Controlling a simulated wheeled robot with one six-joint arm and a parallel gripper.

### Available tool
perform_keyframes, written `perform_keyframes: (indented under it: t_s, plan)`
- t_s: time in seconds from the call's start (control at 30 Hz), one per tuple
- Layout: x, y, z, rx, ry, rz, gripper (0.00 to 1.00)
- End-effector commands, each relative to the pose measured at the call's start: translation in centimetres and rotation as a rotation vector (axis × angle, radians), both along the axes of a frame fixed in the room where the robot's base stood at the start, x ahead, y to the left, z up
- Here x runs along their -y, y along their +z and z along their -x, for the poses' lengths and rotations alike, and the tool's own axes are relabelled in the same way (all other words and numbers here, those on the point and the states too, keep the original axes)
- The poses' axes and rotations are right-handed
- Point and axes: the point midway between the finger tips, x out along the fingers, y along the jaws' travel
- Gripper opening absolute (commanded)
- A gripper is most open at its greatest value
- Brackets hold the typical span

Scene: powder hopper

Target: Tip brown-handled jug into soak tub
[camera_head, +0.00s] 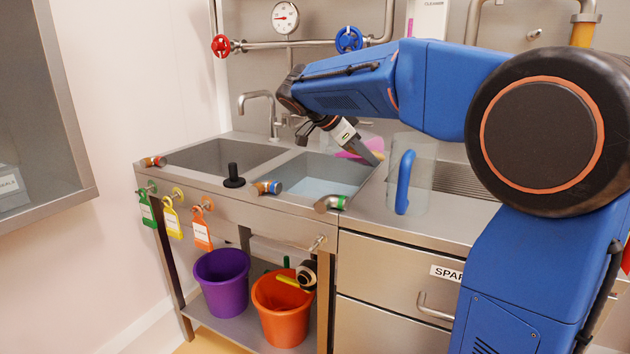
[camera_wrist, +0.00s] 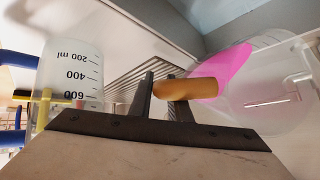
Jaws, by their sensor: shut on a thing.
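The brown-handled jug is clear with pink contents (camera_head: 352,147). It hangs over the back right part of the right basin, which holds pale blue water and looks like the soak tub (camera_head: 322,200). My gripper (camera_head: 372,154) is shut on its brown handle (camera_wrist: 188,88). In the wrist view the clear jug wall (camera_wrist: 270,112) is right of the fingers, and its pink contents (camera_wrist: 222,67) slant across it. The jug's exact tilt is hard to tell, and the arm partly hides its surroundings. No pink stream or pink in the water is visible.
A clear jug with a blue handle (camera_head: 405,182) stands on the counter right of the tub; it also shows in the wrist view (camera_wrist: 75,70). An empty-looking sink (camera_head: 222,155) and tap (camera_head: 262,97) are left. A black plug-like knob (camera_head: 233,177) stands on the front rim.

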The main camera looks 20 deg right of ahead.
Motion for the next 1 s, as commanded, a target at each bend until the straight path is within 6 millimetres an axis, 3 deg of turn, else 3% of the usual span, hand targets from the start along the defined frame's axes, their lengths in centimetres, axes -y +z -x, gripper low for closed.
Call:
perform_keyframes:
  t_s: [1.0]
  plan:
    - [-1.1, -0.5, 0.0, 0.005, 0.0, 0.136, 0.0]
